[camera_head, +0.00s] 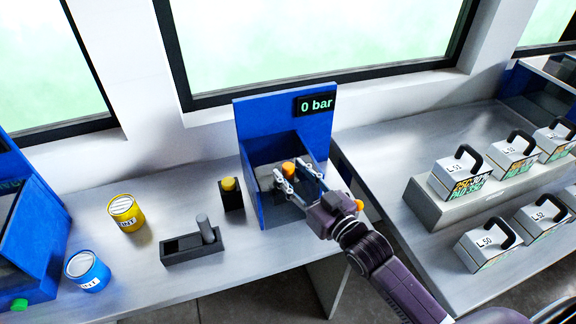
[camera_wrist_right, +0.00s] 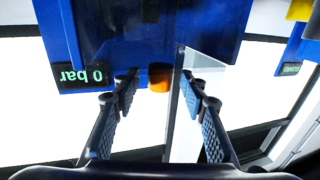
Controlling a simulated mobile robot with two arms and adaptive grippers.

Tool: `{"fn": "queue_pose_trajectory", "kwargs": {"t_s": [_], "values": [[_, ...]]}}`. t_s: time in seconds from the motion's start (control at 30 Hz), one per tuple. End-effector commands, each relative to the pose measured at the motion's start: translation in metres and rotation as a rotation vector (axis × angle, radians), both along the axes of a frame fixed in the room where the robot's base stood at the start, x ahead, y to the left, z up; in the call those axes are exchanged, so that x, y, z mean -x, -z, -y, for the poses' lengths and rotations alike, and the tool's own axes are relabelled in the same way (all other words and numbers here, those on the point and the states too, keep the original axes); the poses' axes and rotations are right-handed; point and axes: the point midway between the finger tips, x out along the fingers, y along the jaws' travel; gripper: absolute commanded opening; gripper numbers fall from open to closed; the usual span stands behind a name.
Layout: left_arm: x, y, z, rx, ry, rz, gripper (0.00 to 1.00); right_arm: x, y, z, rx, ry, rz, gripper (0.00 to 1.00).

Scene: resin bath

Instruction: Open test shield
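The blue test station (camera_head: 285,118) stands on the bench with an upright back panel and a box in front of it. Its display (camera_head: 316,104) reads "0 bar". An orange knob (camera_head: 289,168) shows at the box, and also in the right wrist view (camera_wrist_right: 160,77). My right gripper (camera_head: 291,179) is at the box with its fingers apart and nothing held between them. In the right wrist view the fingers (camera_wrist_right: 158,88) point toward the knob. A clear panel edge (camera_wrist_right: 212,62) shows there; I cannot tell whether it is the shield, or how the shield stands. My left gripper is out of view.
A black block with a yellow button (camera_head: 229,184) and a dark holder with a grey cylinder (camera_head: 206,230) stand left of the station. Yellow (camera_head: 126,212) and blue (camera_head: 87,271) cans are further left. Several handled weights (camera_head: 461,174) stand at the right.

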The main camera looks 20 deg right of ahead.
Motion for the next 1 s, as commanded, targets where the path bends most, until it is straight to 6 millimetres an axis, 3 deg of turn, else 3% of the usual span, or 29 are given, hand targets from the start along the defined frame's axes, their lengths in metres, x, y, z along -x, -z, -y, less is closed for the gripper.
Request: {"fn": "queue_pose_trajectory", "kwargs": {"t_s": [0.2,0.53,0.87,1.0], "values": [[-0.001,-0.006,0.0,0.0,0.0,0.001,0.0,-0.017,-0.001,-0.006,-0.001,0.0,0.0,0.4],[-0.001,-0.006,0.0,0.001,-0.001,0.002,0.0,-0.019,0.001,-0.006,0.0,0.0,-0.001,0.39],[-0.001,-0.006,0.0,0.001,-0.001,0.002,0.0,-0.019,0.001,-0.006,-0.001,0.0,-0.001,0.02],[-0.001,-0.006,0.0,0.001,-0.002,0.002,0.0,-0.019,0.001,-0.006,0.0,0.0,-0.001,0.0]]}}
